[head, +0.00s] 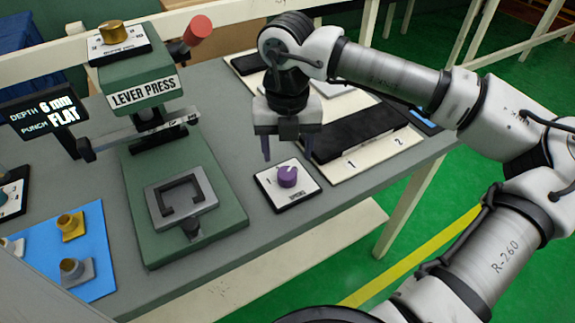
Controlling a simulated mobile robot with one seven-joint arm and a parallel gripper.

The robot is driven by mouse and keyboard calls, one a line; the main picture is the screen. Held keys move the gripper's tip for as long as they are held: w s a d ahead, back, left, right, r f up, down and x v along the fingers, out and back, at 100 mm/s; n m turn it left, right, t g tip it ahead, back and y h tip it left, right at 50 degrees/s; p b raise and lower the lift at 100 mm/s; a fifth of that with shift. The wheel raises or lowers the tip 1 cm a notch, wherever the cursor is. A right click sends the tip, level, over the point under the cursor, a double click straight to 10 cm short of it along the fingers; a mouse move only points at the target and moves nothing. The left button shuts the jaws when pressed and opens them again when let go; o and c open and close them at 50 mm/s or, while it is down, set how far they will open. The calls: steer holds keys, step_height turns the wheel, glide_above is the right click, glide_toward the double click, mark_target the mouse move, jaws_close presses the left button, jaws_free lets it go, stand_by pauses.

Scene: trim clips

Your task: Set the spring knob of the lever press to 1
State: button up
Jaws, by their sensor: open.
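The spring knob (287,176) is a purple dial on a white square plate with a black edge, lying on the grey table right of the lever press. Its pointer setting is too small to read. The green lever press (122,142) stands at the left, with a red-tipped lever and a gold knob on top. My gripper (287,150) is open, its two fingers pointing down just above and behind the purple knob. Nothing shows between the fingers. I cannot tell whether a finger touches the knob.
A display (45,115) reads depth 6 mm, punch FLAT. A blue mat (92,262) with small gold and grey parts lies front left. A white board (350,160) with black strips, marked 1 and 2, lies right of the knob. The table's front edge is close.

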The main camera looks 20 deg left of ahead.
mark_target(287, 173)
step_height(287, 173, down, 6)
steer(key=shift+f+p, duration=0.25)
steer(key=shift+p, duration=0.2)
steer(key=c, duration=1)
